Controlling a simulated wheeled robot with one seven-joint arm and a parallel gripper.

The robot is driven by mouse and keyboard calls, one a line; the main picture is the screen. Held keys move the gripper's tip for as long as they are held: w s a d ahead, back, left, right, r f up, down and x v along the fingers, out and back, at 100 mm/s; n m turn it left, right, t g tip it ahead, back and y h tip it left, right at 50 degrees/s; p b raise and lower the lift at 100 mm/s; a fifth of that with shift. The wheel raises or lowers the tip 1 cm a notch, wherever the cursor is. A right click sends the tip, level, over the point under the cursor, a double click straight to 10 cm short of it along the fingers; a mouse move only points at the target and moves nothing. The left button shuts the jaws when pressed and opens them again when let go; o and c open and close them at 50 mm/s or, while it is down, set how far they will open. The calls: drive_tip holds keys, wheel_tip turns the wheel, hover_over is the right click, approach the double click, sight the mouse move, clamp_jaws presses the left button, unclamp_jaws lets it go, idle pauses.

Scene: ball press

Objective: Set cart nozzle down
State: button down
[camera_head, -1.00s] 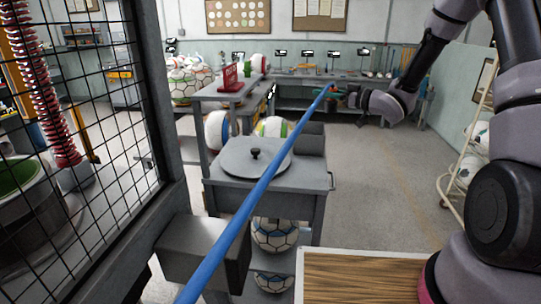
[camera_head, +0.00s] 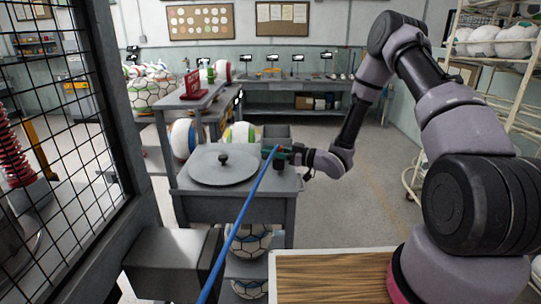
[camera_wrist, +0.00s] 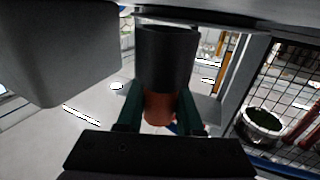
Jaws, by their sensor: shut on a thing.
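My gripper (camera_head: 281,154) is at the right edge of the grey cart (camera_head: 240,208), beside its small grey bin (camera_head: 276,131). Its green fingers are shut on the nozzle, whose orange body shows between them in the wrist view (camera_wrist: 159,107). A blue hose (camera_head: 243,215) runs from the gripper down to the bottom of the head view. In the wrist view a dark cylinder (camera_wrist: 166,58) lines up with the orange body; I cannot tell whether it is part of the nozzle or a holder. A grey box shape fills the upper left there.
A round grey lid with a black knob (camera_head: 223,161) lies on the cart top. Balls (camera_head: 248,242) sit on the cart's lower shelves. A mesh cage (camera_head: 60,150) stands at left, a wooden-topped surface (camera_head: 330,278) in front. The floor right of the cart is open.

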drive_tip(key=shift+f, duration=0.7)
drive_tip(key=shift+f, duration=0.1)
drive_tip(key=c, duration=0.6)
unclamp_jaws()
drive_tip(key=shift+o, duration=0.2)
